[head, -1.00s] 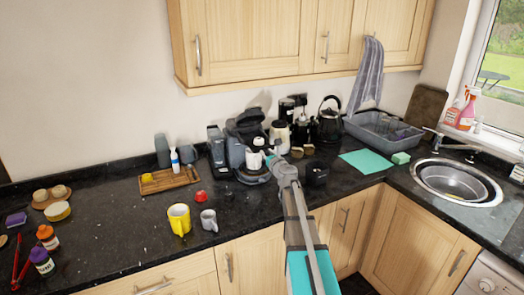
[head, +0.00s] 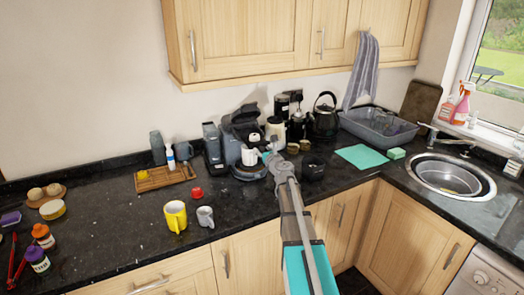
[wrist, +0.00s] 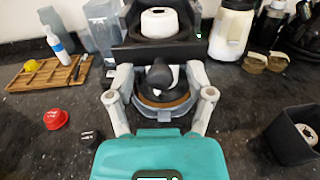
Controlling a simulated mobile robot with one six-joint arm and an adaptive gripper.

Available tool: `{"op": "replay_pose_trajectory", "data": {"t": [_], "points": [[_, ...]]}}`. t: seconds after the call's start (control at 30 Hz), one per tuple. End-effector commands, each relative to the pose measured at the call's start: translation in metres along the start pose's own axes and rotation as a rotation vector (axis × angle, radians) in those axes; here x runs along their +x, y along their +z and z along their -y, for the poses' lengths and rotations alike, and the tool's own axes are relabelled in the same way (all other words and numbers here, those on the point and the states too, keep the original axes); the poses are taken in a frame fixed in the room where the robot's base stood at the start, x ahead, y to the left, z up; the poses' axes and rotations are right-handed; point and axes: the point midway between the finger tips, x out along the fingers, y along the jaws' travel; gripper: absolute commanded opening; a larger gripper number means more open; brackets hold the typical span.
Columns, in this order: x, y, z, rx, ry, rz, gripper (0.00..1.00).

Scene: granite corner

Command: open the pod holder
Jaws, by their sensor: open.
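The dark pod coffee machine (head: 240,132) stands on the counter against the wall, with its raised dark top part showing in the head view. In the wrist view its black body (wrist: 135,52) is straight ahead, with a white round part (wrist: 160,22) in it. Below that, a black rounded knob-like part (wrist: 160,76) sits over a round base with a brown rim. I cannot tell which part is the pod holder. My gripper (wrist: 160,96) is open, its fingers on either side of the black part and apart from it. In the head view my gripper (head: 267,154) is at the machine's front right.
A red pod (wrist: 54,120) and a small dark item (wrist: 90,138) lie at left. A yellow mug (head: 175,216) and grey mug (head: 205,216) stand near the front edge. A black bin (head: 313,167) is right of my gripper; a wooden tray (head: 164,177) is left of the machine.

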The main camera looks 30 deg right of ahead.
Motion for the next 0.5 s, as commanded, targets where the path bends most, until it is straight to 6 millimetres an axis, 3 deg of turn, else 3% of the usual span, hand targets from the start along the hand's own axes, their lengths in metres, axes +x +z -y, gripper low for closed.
{"op": "replay_pose_trajectory", "data": {"t": [0.27, 0.5], "points": [[-0.029, 0.0, -0.001, 0.0, -0.001, 0.0, 0.69], [-0.067, 0.0, -0.001, 0.0, -0.001, 0.0, 0.69]]}}
